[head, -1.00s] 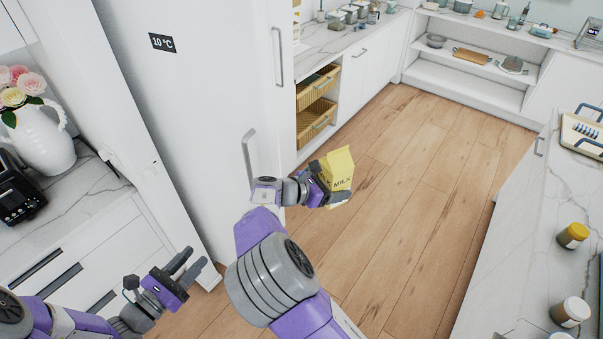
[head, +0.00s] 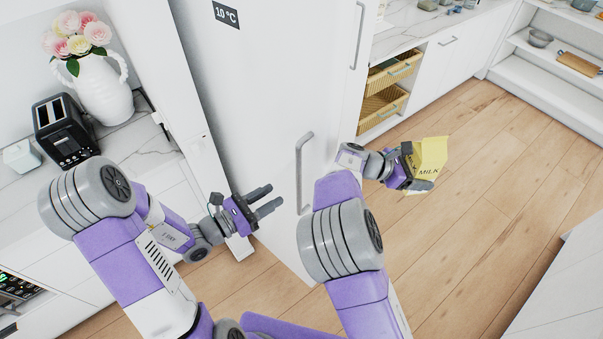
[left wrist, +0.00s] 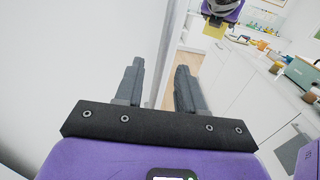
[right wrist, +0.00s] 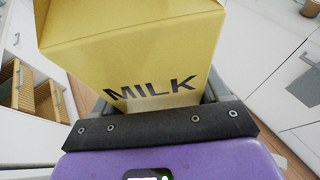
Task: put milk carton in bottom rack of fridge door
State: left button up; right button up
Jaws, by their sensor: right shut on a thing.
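The yellow milk carton (head: 430,160) is held in my right gripper (head: 420,170), to the right of the fridge and above the floor. In the right wrist view the carton (right wrist: 150,60) fills the space between the fingers, with its MILK lettering facing the camera. The white fridge (head: 270,100) is shut, with a long vertical lower handle (head: 301,172). My left gripper (head: 264,202) is open and empty, just left of the lower handle. In the left wrist view its fingers (left wrist: 157,90) are spread apart. The door rack is hidden behind the closed door.
A counter on the left holds a vase of flowers (head: 103,90) and a black toaster (head: 64,132). Wicker drawers (head: 383,107) stand right of the fridge. Open wooden floor (head: 470,220) lies to the right. A white cabinet edge (head: 560,290) is at lower right.

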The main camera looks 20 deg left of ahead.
aim_at(297, 183)
pick_arm(q)
jog(key=x, duration=0.4)
jog(key=p+x, duration=0.1)
jog(key=x, duration=0.4)
jog(key=shift+s+d+r, duration=0.15)
jog(key=shift+d, duration=0.15)
jog(key=shift+w, duration=0.2)
jog(key=shift+c, duration=0.5)
grip_shut()
